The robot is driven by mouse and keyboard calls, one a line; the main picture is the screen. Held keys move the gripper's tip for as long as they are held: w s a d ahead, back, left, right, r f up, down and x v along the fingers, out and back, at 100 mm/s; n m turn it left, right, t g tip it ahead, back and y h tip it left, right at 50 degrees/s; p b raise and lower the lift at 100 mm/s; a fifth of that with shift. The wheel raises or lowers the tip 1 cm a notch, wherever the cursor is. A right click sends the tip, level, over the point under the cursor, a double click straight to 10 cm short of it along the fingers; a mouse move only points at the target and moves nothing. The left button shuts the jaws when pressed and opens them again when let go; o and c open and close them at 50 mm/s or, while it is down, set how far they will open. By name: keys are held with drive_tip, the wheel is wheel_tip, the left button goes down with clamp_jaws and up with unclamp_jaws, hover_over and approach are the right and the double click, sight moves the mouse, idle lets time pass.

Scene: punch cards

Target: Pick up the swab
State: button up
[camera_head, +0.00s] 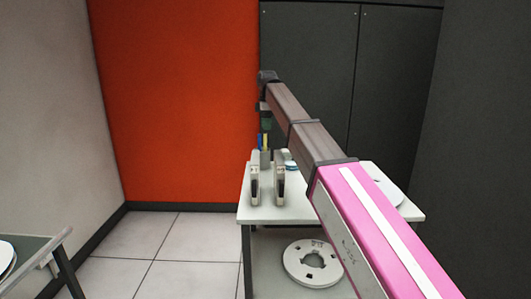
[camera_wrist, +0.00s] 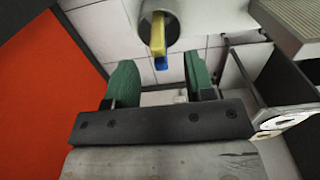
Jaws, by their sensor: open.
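A light grey cup (camera_head: 265,159) stands on the white table in the head view, with a yellow stick (camera_head: 265,142) and a blue stick (camera_head: 260,140) upright in it. The wrist view shows the cup (camera_wrist: 190,18), the yellow stick (camera_wrist: 157,35) and the blue tip (camera_wrist: 161,63) ahead of my gripper. I cannot tell which stick is the swab. My gripper (camera_wrist: 160,75) is open, with two green fingers apart and nothing between them. In the head view my gripper (camera_head: 267,118) is small and dark, above the cup.
The white table (camera_head: 247,213) also bears two upright box-like items (camera_head: 254,185) (camera_head: 280,182) in front of the cup and a round white plate (camera_head: 390,193) to the right, partly behind my arm. A white disc (camera_head: 312,280) lies below. An orange panel (camera_head: 180,100) stands behind.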

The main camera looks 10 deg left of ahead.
sight(265, 150)
wheel_tip(265, 150, down, 8)
drive_tip(key=shift+w+r, duration=0.2)
drive_tip(key=shift+a, duration=0.1)
clamp_jaws()
